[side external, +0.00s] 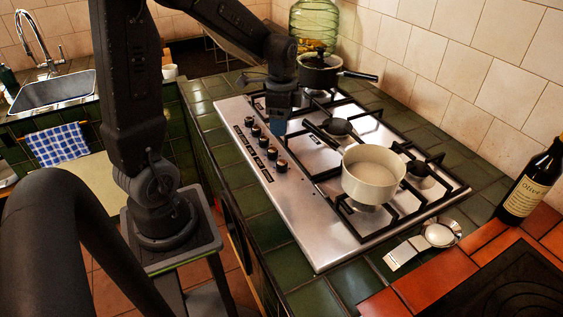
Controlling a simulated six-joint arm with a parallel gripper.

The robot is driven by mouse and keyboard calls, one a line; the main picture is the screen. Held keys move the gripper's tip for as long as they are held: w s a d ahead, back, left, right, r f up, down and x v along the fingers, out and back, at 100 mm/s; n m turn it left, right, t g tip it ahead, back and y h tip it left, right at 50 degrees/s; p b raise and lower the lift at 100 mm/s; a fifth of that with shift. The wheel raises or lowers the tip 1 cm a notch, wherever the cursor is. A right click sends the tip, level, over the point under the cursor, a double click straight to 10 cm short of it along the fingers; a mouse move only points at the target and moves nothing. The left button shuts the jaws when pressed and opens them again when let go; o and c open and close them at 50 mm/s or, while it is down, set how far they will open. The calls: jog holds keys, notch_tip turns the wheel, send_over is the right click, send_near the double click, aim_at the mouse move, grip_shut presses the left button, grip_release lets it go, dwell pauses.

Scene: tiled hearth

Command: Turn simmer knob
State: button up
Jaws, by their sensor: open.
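A row of several dark knobs (264,142) runs along the left side of the steel hob (300,205). I cannot tell which one is the simmer knob; any markings are too small to read. My gripper (279,128) points down over the hob, just right of the knobs at the far end of the row. It appears apart from the knobs. Its jaws are open, though its fingertips are small and dark here, and nothing shows between them.
A cream saucepan (372,176) stands on the near burner, its handle pointing toward the knobs. A dark lidded pot (318,73) stands on the far burner. The hob's near left strip is clear.

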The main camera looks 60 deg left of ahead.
aim_at(281, 162)
notch_tip(281, 162, down, 14)
jog(key=shift+r, duration=0.1)
dwell(0.4)
jog(key=shift+c, duration=0.2)
jog(key=c, duration=0.9)
